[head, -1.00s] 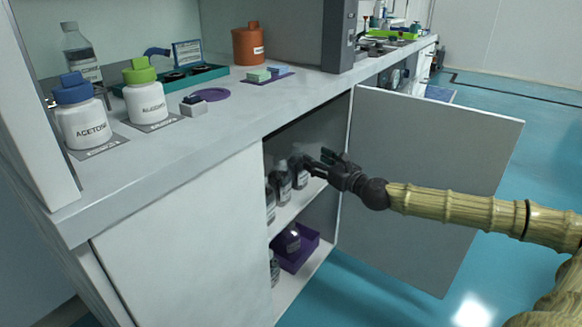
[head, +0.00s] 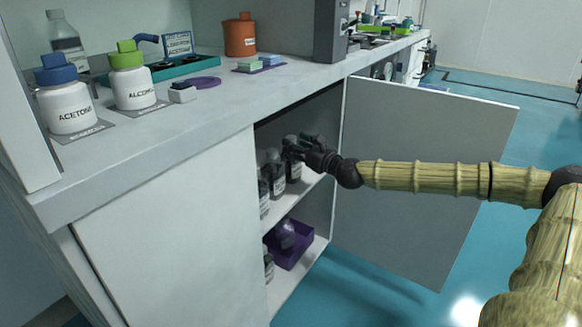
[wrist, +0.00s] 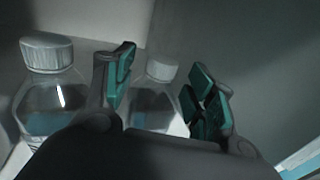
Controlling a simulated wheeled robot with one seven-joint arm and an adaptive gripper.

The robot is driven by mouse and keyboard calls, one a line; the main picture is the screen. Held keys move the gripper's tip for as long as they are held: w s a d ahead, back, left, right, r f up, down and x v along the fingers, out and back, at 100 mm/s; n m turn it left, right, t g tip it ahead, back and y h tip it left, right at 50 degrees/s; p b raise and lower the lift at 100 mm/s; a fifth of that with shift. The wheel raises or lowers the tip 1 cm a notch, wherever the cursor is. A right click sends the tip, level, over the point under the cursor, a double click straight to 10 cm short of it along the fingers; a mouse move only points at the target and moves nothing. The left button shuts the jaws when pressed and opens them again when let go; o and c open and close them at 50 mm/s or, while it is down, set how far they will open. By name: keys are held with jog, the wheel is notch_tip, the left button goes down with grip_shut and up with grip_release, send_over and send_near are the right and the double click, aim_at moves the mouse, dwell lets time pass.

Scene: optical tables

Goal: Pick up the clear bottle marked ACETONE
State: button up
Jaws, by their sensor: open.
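My gripper (head: 288,146) reaches into the open cabinet at the upper shelf, beside the row of clear bottles. In the wrist view its fingers (wrist: 162,66) are apart. A clear bottle with a pale cap (wrist: 155,95) shows between and beyond them, partly hidden by the left finger and the gripper body. A nearer clear bottle (wrist: 50,92) stands left of the fingers. In the head view, the clear bottles on this shelf include one beneath my gripper (head: 294,171) and one farther left (head: 264,198). Their labels are too small or hidden to read, so I cannot tell which is ACETONE.
The cabinet door (head: 425,170) stands open on the right. The countertop (head: 190,125) is above the shelf. On it are a blue-capped white bottle (head: 68,108), a green-capped one (head: 132,88) and a clear bottle (head: 67,42). A purple bin (head: 292,254) sits on the lower shelf.

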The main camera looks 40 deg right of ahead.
jog(key=shift+w+a+f+b, duration=0.1)
jog(key=shift+w+b, duration=0.35)
jog(key=shift+w, duration=1.1)
jog(key=shift+c, duration=0.5)
grip_shut()
